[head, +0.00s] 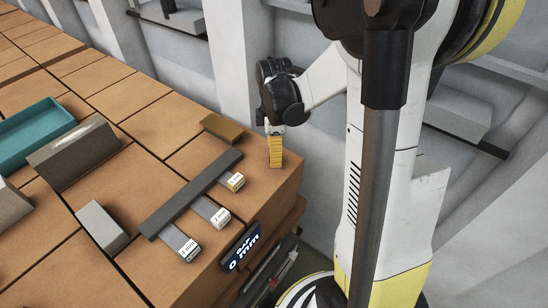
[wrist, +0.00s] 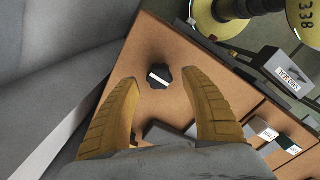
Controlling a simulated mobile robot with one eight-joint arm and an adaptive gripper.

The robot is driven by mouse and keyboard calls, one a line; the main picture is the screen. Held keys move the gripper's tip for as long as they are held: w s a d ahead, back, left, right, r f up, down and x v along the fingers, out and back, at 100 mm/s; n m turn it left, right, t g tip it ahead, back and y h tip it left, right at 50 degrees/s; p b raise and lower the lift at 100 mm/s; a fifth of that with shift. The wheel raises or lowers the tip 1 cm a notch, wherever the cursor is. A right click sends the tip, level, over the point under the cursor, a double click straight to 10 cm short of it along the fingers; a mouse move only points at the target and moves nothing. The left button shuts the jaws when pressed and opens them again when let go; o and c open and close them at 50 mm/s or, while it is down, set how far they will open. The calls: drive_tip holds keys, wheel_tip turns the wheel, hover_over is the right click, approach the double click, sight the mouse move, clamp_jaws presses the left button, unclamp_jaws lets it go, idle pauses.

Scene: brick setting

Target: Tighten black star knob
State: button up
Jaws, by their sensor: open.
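The black star knob (wrist: 158,76) shows in the wrist view on the brown brick surface. It has a lobed rim and a white bar across its top. My gripper (wrist: 159,78) is open, with its two yellow ribbed fingers on the left and right of the knob in that view. Clear gaps show between the fingers and the knob, and I cannot tell how far above it they are. In the head view my gripper (head: 276,152) points down over the far right corner of the brick stack. The knob cannot be made out there.
A dark bar (head: 191,195) with several labelled grey strips lies on the bricks (head: 135,190). A display reading "GAP 0 mm" (head: 240,248) is at the front edge. A brown block (head: 222,127), grey blocks (head: 102,226) and a teal tray (head: 35,130) stand left of my gripper.

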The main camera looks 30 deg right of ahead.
drive_tip(key=shift+f, duration=0.9)
drive_tip(key=c, duration=1.2)
